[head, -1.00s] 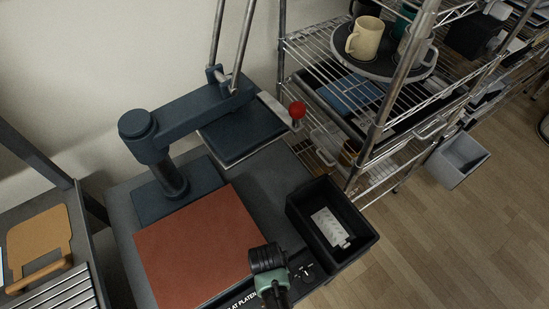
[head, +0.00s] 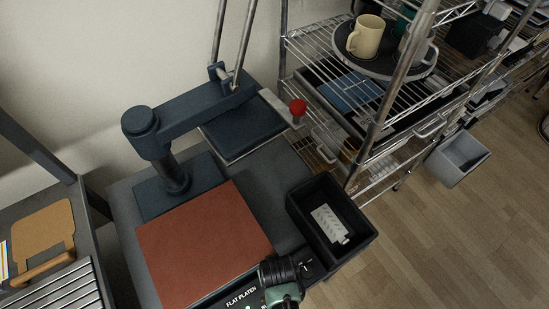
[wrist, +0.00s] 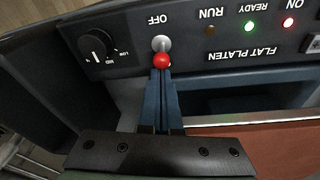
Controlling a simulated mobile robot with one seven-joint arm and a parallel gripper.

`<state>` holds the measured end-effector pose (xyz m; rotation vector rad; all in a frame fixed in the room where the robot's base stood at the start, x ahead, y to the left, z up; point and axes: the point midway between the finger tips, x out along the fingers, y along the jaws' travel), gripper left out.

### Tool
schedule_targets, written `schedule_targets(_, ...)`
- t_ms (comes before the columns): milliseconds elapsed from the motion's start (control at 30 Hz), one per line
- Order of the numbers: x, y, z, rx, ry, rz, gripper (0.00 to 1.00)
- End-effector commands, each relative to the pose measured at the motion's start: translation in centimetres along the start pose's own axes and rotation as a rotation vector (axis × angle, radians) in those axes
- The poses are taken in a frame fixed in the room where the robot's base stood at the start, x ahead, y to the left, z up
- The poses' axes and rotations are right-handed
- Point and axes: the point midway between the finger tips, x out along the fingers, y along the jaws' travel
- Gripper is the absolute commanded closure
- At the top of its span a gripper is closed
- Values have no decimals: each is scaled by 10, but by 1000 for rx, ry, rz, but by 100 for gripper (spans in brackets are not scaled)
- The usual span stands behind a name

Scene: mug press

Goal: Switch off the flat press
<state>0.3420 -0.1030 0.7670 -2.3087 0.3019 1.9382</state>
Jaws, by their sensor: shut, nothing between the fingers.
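The flat press has a red-brown lower platen (head: 203,243) and a dark upper plate (head: 243,128) swung aside on its arm. Its front panel (head: 240,297) is partly covered by my arm. In the wrist view, the panel appears upside down. A toggle switch with a red ball tip (wrist: 162,60) sits beside the word OFF. The ON lamp (wrist: 288,22) glows red and the READY lamp (wrist: 249,27) green; the RUN lamp (wrist: 210,29) looks dim. My gripper (wrist: 161,76) is shut and empty, its fingertips at the red ball. Whether they touch it is unclear.
A black bin (head: 331,222) holding a pale item stands right of the platen. A dial (wrist: 101,46) is beside the switch. A red knob (head: 298,107) ends the press handle. A wire rack (head: 375,110) with mugs stands at the back right.

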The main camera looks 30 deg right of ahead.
Motion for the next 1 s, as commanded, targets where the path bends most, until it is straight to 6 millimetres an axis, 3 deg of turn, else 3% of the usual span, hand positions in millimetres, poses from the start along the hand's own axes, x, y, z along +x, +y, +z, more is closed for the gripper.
schedule_targets(600, -7, 4, 15, 23, 250, -64, 100)
schedule_targets(1000, -11, 4, 13, 21, 248, -63, 100)
